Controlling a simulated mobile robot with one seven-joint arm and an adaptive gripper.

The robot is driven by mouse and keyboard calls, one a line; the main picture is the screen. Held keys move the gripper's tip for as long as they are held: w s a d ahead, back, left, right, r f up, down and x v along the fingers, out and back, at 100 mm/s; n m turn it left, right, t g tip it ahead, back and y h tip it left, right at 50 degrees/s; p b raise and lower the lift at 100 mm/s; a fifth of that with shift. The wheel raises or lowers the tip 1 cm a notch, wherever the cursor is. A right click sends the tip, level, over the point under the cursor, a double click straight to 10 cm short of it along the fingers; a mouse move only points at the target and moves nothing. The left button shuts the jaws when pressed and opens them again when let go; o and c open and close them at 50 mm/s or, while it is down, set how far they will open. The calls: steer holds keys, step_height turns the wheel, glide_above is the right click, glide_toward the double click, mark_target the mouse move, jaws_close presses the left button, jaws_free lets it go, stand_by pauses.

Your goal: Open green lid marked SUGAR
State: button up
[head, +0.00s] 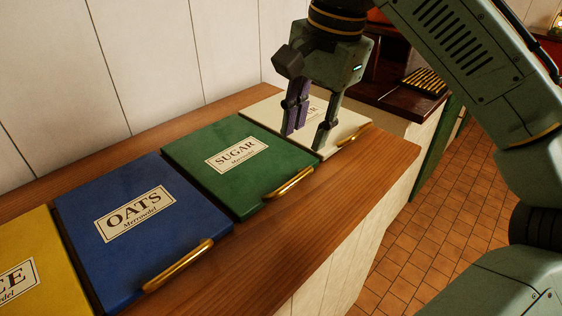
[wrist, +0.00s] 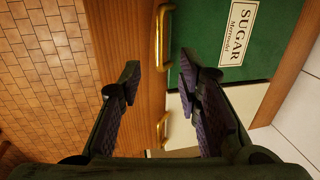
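The green lid marked SUGAR (head: 212,182) lies shut in the wooden counter, with a brass handle (head: 289,184) along its front edge. In the wrist view the green lid (wrist: 258,40) is at the upper right, and its brass handle (wrist: 163,38) is at the top, a little beyond my fingertips. My gripper (head: 306,142) is open and empty. In the head view it hangs over the white lid (head: 347,136), to the right of the green lid. In the wrist view my fingers (wrist: 158,75) are spread apart and hold nothing.
A blue OATS lid (head: 135,235) and a yellow lid (head: 45,270) lie to the left, with brass handles. The wooden counter (head: 330,200) has a bare front strip. A white panelled wall (head: 150,60) stands behind. The tiled floor (head: 430,230) is open in front.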

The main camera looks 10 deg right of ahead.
mark_target(294, 180)
steer(key=f, duration=0.3)
steer(key=w+f, duration=0.1)
steer(key=f, duration=0.3)
steer(key=a+f, duration=0.1)
steer(key=f, duration=0.2)
steer(key=shift+w+f+p, duration=0.15)
steer(key=shift+w+p, duration=0.1)
steer(key=shift+p, duration=0.05)
steer(key=shift+c, duration=0.5)
jaws_close()
